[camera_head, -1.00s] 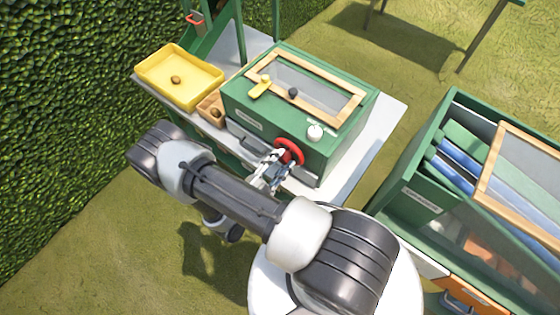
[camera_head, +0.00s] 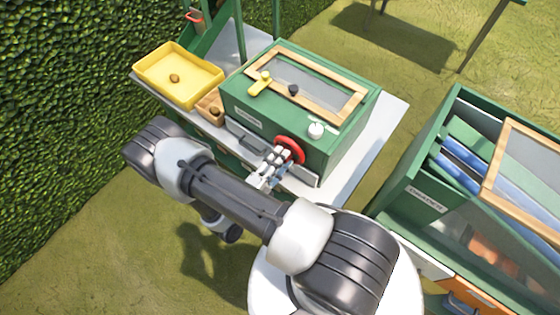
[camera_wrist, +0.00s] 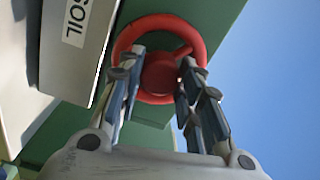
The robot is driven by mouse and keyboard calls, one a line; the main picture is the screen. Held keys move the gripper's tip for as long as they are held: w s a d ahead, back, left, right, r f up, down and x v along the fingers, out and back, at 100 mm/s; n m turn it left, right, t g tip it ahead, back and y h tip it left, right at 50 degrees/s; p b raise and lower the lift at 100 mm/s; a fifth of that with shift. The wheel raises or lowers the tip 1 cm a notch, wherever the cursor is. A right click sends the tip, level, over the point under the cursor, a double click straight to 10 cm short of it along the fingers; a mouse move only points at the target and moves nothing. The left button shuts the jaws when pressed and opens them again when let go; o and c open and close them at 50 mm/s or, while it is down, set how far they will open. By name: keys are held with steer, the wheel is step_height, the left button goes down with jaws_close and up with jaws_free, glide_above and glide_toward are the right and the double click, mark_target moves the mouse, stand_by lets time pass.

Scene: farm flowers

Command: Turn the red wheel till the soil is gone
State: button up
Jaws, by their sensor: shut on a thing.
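The red wheel (camera_head: 291,149) is on the front face of the green box (camera_head: 335,152), near its right end. It also shows in the wrist view as a red ring with a hub and a spoke (camera_wrist: 158,24). My gripper (camera_head: 276,160) is at the wheel. In the wrist view its two fingers (camera_wrist: 158,75) lie on either side of the hub and are shut on it. A drawer labelled SOIL (camera_wrist: 80,45) is beside the wheel. The box's wood-framed window (camera_head: 315,82) shows a grey inside; I cannot make out soil there.
A yellow tray (camera_head: 190,62) with a brown lump and a small wooden box (camera_head: 209,108) stand left of the green box on the pale table (camera_head: 385,122). Another green cabinet (camera_head: 410,185) stands right.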

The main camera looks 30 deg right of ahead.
steer(key=m+b, duration=0.2)
steer(key=m, duration=0.9)
steer(key=m+g+b, duration=0.1)
steer(key=m, duration=1.1)
steer(key=shift+w+h+b, duration=0.1)
steer(key=shift+h+b, duration=0.2)
steer(key=shift+b, duration=0.1)
steer(key=shift+m, duration=0.4)
steer(key=o, duration=1.1)
steer(key=v, duration=1.2)
steer(key=shift+r, duration=0.1)
